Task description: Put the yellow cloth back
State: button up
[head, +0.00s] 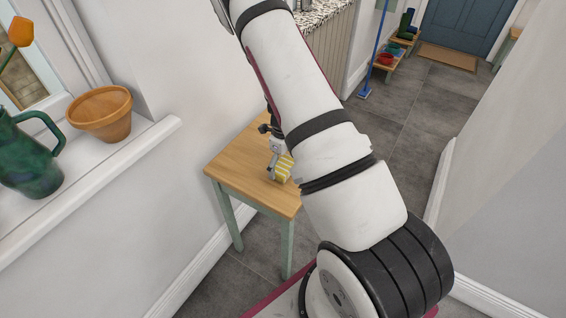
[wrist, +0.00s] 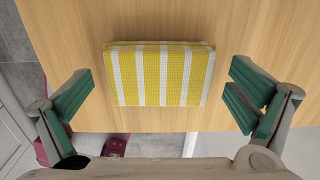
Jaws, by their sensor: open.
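A folded yellow cloth with white stripes (wrist: 172,75) lies flat on the wooden table top, near its edge, in the wrist view. In the head view the cloth (head: 284,170) is partly hidden behind my arm. My gripper (wrist: 158,100) is open, with one green-padded finger to the left of the cloth and one to the right. Both fingers are apart from the cloth and nothing is between them but the cloth's near part. In the head view my gripper (head: 273,163) shows small over the table, close to the cloth.
The small wooden table (head: 236,165) stands against the white wall, otherwise clear where visible. On the windowsill at left are a terracotta pot (head: 100,112) and a green jug (head: 28,160). A blue-handled mop (head: 373,60) stands farther back on the grey tiled floor.

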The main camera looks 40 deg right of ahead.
jog(key=shift+r, duration=0.1)
jog(key=w+a+r+m+t, duration=0.1)
jog(key=w+r+m+t, duration=0.15)
jog(key=r, duration=0.75)
jog(key=w+a+r+m+t, duration=0.1)
jog(key=w+r+m+t, duration=0.2)
jog(key=r, duration=0.7)
notch_tip(320, 180, up, 24)
jog(key=m+t+h, duration=0.2)
jog(key=m+h, duration=0.3)
jog(key=m, duration=1.7)
send_over(283, 165)
jog(key=s+a, duration=0.2)
jog(key=a, duration=0.2)
jog(key=s+a+m, duration=0.4)
jog(key=s+m, duration=0.1)
jog(key=s, duration=0.2)
jog(key=s+a+f+m+g+y, duration=0.2)
jog(key=s+a+m+y, duration=0.3)
jog(key=s+a, duration=0.6)
jog(key=s+m+g, duration=0.1)
jog(key=s+m, duration=0.1)
jog(key=s, duration=0.1)
jog(key=shift+a, duration=0.15)
jog(key=shift+m+p, duration=0.25)
jog(key=shift+p, duration=0.05)
jog(key=shift+c, duration=0.2)
